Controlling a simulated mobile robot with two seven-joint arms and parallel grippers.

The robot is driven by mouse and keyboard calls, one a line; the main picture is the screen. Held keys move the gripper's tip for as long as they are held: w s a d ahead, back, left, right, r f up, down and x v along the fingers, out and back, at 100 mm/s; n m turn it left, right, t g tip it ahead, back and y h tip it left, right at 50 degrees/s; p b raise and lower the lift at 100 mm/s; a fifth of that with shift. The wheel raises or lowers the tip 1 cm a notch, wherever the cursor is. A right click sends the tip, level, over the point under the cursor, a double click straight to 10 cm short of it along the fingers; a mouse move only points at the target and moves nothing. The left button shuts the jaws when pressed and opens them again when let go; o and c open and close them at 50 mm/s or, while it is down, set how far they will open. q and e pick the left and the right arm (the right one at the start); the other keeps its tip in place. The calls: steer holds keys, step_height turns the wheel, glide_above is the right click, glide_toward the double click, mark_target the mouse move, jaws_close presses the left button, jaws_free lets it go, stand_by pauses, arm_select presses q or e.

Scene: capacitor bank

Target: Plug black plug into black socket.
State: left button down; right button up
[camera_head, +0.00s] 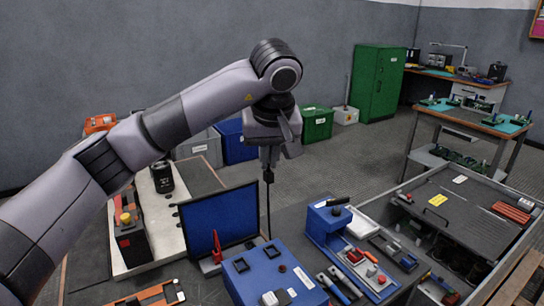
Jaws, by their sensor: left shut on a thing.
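My left gripper (269,168) comes in from the left and points down, shut on a small black plug (268,176). A thin black cable (268,212) hangs from the plug toward the blue box. The plug is in the air, above and behind the blue box (262,272). The box's top carries two dark square sockets, a left one (240,265) and a right one (272,251). I cannot tell which of them is the black socket. The plug is apart from both. My right gripper is not in view.
A dark blue screen panel (220,217) and an upright red tool (217,244) stand left of the box. A blue tool tray (328,222) with several tools is on the right. The air around the plug is clear.

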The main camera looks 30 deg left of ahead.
arm_select(q)
steer(key=w+a+p, duration=0.3)
steer(key=a, duration=0.5)
steer(key=shift+w, duration=0.3)
stand_by(0.5)
steer(key=shift+d, duration=0.1)
stand_by(0.4)
stand_by(0.5)
